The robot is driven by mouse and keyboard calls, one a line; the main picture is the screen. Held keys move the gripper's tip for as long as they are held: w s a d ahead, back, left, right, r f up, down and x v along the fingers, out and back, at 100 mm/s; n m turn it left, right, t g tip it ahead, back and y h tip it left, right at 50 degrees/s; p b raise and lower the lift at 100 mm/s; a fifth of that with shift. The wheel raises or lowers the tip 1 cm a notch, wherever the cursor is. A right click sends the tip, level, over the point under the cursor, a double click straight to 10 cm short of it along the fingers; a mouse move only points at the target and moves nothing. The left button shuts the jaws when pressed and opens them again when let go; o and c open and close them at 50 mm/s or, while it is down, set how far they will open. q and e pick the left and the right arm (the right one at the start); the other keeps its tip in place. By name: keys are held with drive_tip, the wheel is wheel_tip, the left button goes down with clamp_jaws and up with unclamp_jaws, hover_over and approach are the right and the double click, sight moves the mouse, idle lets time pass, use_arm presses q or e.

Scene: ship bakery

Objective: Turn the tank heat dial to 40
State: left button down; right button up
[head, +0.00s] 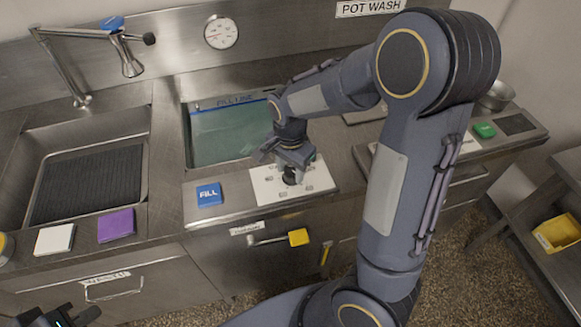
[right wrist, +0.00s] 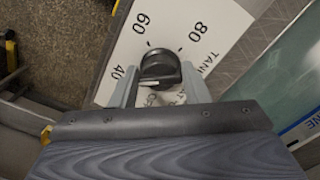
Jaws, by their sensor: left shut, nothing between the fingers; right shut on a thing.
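The tank heat dial (right wrist: 160,66) is a round black knob on a white plate (right wrist: 112,62), which carries the marks 40, 60 and 80 in the right wrist view. My right gripper (right wrist: 160,90) is shut on the dial, with a finger on each side. A pale line shows on the near part of the knob; I cannot tell for sure which mark the dial points at. In the head view the dial (head: 290,177) is partly hidden under my right gripper (head: 288,168). My left gripper (head: 68,318) is shut and empty at the bottom left, cut by the frame edge.
A blue FILL button (head: 209,194) is left of the plate. The water tank (head: 228,135) lies behind it, and a sink (head: 88,185) with a tap (head: 130,62) is at left. White (head: 55,239) and purple (head: 116,225) pads lie on the front edge.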

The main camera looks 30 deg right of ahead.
sight(290, 171)
idle(0.3)
drive_tip(key=o, duration=1)
wheel_tip(290, 171, up, 8)
drive_tip(key=shift+f, duration=0.1)
drive_tip(key=s+a+r+n+t+y, duration=0.1)
drive_tip(key=s+n+t, duration=0.1)
drive_tip(key=s+n, duration=0.2)
drive_tip(key=s+a+r+n+t+y, duration=0.1)
drive_tip(key=s+n+t, duration=0.1)
drive_tip(key=s+n, duration=0.2)
drive_tip(key=s+a+r+n+t+y, duration=0.1)
drive_tip(key=s+n, duration=0.3)
drive_tip(key=s, duration=0.5)
drive_tip(key=shift+a+r+t+y, duration=0.35)
drive_tip(key=shift+a+t+y, duration=0.05)
